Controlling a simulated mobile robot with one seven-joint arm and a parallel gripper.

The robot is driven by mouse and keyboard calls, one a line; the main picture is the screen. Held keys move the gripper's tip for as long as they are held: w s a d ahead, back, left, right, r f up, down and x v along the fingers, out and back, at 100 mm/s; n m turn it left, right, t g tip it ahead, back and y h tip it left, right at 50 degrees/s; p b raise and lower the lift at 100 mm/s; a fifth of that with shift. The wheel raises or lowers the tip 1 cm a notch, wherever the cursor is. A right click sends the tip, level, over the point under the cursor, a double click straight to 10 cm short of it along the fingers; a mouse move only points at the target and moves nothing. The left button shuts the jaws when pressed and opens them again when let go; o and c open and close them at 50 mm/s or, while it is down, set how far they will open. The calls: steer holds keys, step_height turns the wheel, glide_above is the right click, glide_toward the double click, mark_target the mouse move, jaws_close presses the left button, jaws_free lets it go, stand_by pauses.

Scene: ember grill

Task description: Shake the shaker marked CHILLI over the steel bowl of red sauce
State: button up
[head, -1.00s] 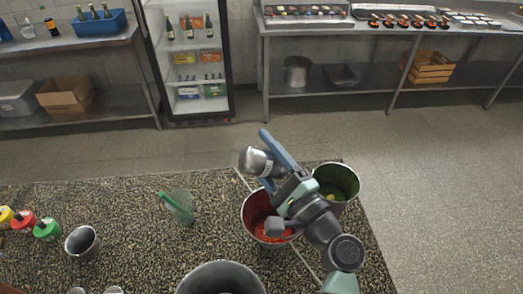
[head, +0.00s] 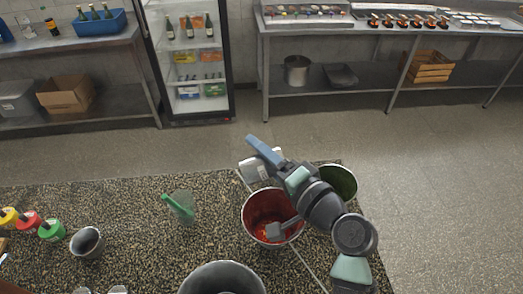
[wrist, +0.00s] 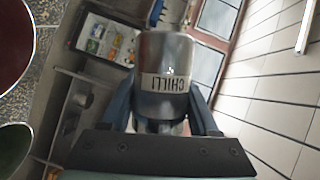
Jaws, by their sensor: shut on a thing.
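My gripper (head: 264,160) is shut on a silver shaker (head: 252,170). In the wrist view the shaker (wrist: 166,55) sits between the two fingers, and its label reads CHILLI, upside down in that picture. The steel bowl of red sauce (head: 246,206) stands on the speckled counter, with the sauce (head: 262,232) low inside. In the head view the shaker appears at the bowl's far left rim, held in the air; its exact height is unclear. My arm covers the bowl's right side. The bowl's red inside shows at the wrist view's left edge (wrist: 14,40).
A pot with a green inside (head: 342,180) stands right of the bowl, partly behind my arm. A clear container with a green handle (head: 180,207) is to the left. A large grey pot (head: 222,266) is nearer. Squeeze bottles (head: 50,230) and a small metal cup (head: 87,243) are far left.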

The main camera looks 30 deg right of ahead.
steer(key=shift+r+n+g+h+p, duration=0.2)
steer(key=shift+n+g+h+p, duration=0.35)
steer(key=shift+n, duration=0.8)
steer(key=shift+r+n+g+h+p, duration=0.15)
steer(key=shift+n+g+h+p, duration=0.35)
steer(key=shift+n, duration=0.85)
steer(key=n+h, duration=0.1)
steer(key=n+g+h+p, duration=0.1)
steer(key=n, duration=0.1)
steer(key=n+h, duration=0.1)
steer(key=shift+r+n+g, duration=0.25)
steer(key=shift+r+n, duration=0.05)
